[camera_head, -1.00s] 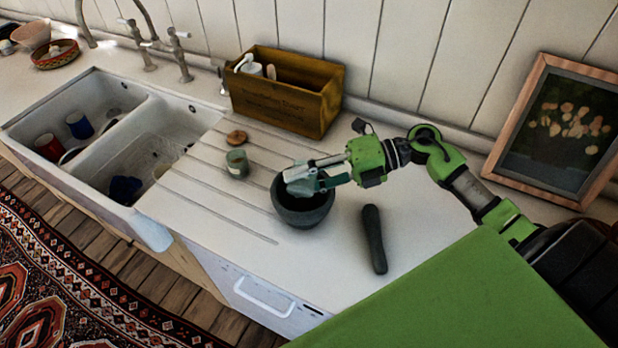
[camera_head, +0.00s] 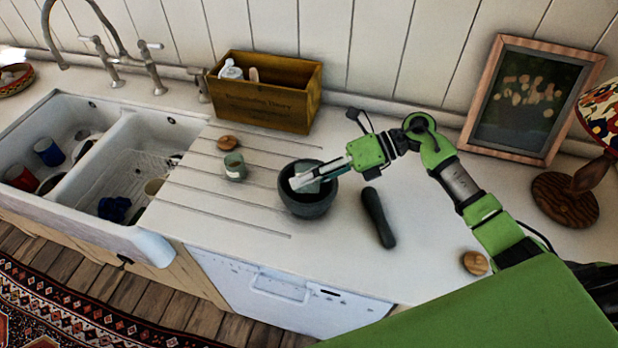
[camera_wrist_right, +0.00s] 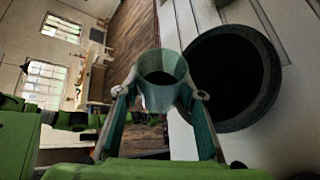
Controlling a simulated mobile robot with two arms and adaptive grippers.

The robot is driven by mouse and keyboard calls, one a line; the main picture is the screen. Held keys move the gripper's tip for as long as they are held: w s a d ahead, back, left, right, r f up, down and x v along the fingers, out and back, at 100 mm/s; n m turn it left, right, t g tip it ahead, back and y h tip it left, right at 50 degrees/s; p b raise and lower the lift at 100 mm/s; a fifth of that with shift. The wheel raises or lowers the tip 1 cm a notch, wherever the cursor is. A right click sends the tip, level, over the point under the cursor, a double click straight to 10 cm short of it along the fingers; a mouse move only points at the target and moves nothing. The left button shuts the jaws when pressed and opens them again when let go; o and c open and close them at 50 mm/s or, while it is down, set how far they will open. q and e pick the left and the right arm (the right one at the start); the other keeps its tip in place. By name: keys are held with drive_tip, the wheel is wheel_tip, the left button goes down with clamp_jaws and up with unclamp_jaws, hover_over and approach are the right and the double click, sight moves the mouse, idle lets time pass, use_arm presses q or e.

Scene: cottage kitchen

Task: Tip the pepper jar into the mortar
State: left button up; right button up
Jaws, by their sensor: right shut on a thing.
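A dark stone mortar (camera_head: 309,208) stands on the white counter; its dark mouth fills the right side of the wrist view (camera_wrist_right: 232,78). My right gripper (camera_head: 306,180) is over the mortar, shut on a small greenish glass jar (camera_head: 307,186). In the wrist view the jar (camera_wrist_right: 160,92) sits between the fingers (camera_wrist_right: 162,96), lying tilted beside the mortar's rim. Its open rim shows with a dark inside; I cannot tell what it holds. A similar green jar (camera_head: 235,167) stands upright on the drainboard. My left gripper is not in view.
A dark pestle (camera_head: 378,217) lies right of the mortar. Round wooden lids lie behind the standing jar (camera_head: 228,143) and near the front right (camera_head: 475,263). A wooden box (camera_head: 265,100), a sink (camera_head: 105,165), a picture frame (camera_head: 532,98) and a lamp (camera_head: 566,198) surround the work area.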

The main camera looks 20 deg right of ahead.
sight(311, 167)
drive_tip(key=shift+s+f+n+t+h, duration=0.1)
drive_tip(key=shift+n+t+h, duration=0.2)
drive_tip(key=shift+n+t, duration=0.15)
drive_tip(key=n+t+b, duration=0.1)
drive_tip(key=b, duration=0.1)
drive_tip(key=n+t+b, duration=0.1)
drive_tip(key=n+b, duration=0.1)
drive_tip(key=w+f+n+t+h+b, duration=0.1)
drive_tip(key=b, duration=0.1)
drive_tip(key=shift+d+t, duration=0.1)
drive_tip(key=shift+t, duration=0.25)
drive_tip(key=shift+w+d+r+n+b, duration=0.1)
drive_tip(key=shift+w+r+n+b, duration=0.05)
drive_tip(key=shift+r+n+b, duration=0.2)
drive_tip(key=shift+r+p, duration=1.2)
drive_tip(key=shift+r, duration=0.85)
drive_tip(key=shift+f, duration=0.15)
